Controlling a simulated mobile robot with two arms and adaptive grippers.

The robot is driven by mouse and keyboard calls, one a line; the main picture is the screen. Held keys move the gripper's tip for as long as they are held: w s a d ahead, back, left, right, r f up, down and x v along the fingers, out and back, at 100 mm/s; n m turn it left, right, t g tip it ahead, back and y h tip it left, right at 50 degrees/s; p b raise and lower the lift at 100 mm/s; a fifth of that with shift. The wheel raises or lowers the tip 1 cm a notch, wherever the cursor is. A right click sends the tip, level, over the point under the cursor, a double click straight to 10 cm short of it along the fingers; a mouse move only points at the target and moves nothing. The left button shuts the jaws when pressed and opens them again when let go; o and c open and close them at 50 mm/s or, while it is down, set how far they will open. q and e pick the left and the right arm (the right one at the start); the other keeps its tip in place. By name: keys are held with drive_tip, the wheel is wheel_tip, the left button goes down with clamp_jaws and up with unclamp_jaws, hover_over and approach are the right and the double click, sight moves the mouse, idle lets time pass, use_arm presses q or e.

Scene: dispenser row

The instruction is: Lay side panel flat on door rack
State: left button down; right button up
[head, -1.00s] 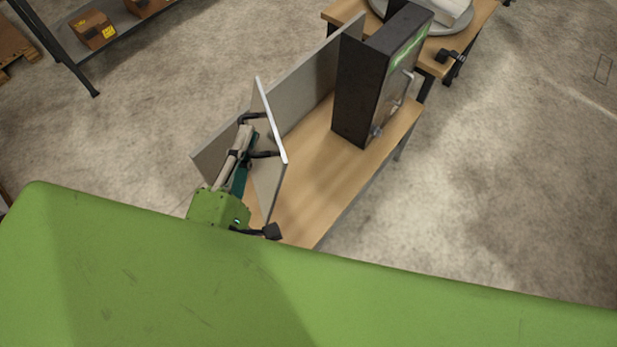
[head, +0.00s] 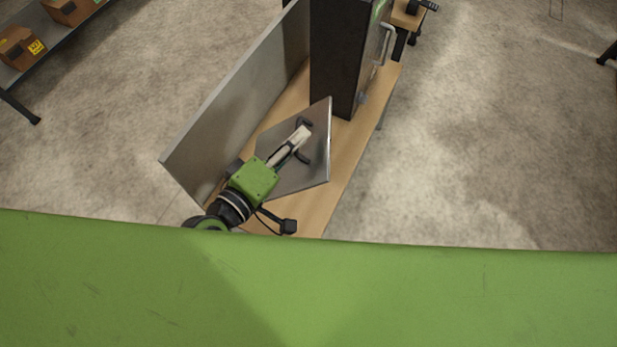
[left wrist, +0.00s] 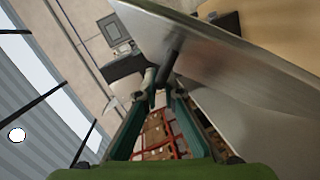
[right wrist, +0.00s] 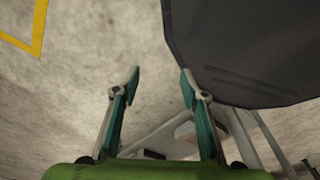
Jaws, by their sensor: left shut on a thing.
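The side panel (head: 312,176) is a thin grey metal plate with a dark bar handle. My left gripper (head: 302,136) is shut on that handle. It holds the panel tilted over the wooden bench (head: 338,187), its handle face turned up towards the head camera. Whether its lower edge touches the bench is unclear. In the left wrist view the panel (left wrist: 225,45) fills the upper right, with the handle (left wrist: 172,50) at the fingers. My right gripper (right wrist: 161,74) is open and empty, above concrete floor in the right wrist view. I cannot make out a door rack for certain.
A black dispenser cabinet (head: 338,58) with a door handle (head: 387,42) stands on the bench beyond the panel. A tall grey upright sheet (head: 235,103) runs along the bench's left side. Boxes sit on a shelf (head: 50,72) at upper left.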

drive_tip(key=w+a+f+b, duration=0.1)
drive_tip(key=w+f+b, duration=0.6)
drive_tip(key=b, duration=0.7)
use_arm(q)
drive_tip(key=shift+w+d+f+m+g+b, duration=0.25)
drive_tip(key=shift+w+f+m+g+b, duration=0.85)
drive_tip(key=shift+f, duration=4.25)
drive_tip(key=shift+w+d+f+m+g+b, duration=0.25)
drive_tip(key=shift+w+f+m, duration=1.75)
drive_tip(key=shift+f, duration=3.4)
drive_tip(key=shift+w+d+f+m+g+b, duration=0.45)
drive_tip(key=shift+w+f+m, duration=1.1)
drive_tip(key=shift+f, duration=3.8)
drive_tip(key=shift+s+a+f+m+b, duration=0.15)
drive_tip(key=shift+s+f+m+b, duration=0.35)
drive_tip(key=shift+f+b, duration=0.85)
drive_tip(key=shift+b, duration=0.25)
drive_tip(key=shift+f+b, duration=0.35)
drive_tip(key=shift+b, duration=0.15)
use_arm(e)
drive_tip(key=w+r+t, duration=0.1)
drive_tip(key=w+r, duration=0.1)
drive_tip(key=r, duration=0.9)
drive_tip(key=w+r+t, duration=0.1)
drive_tip(key=w+r, duration=0.1)
drive_tip(key=r, duration=0.9)
drive_tip(key=shift+a, duration=0.2)
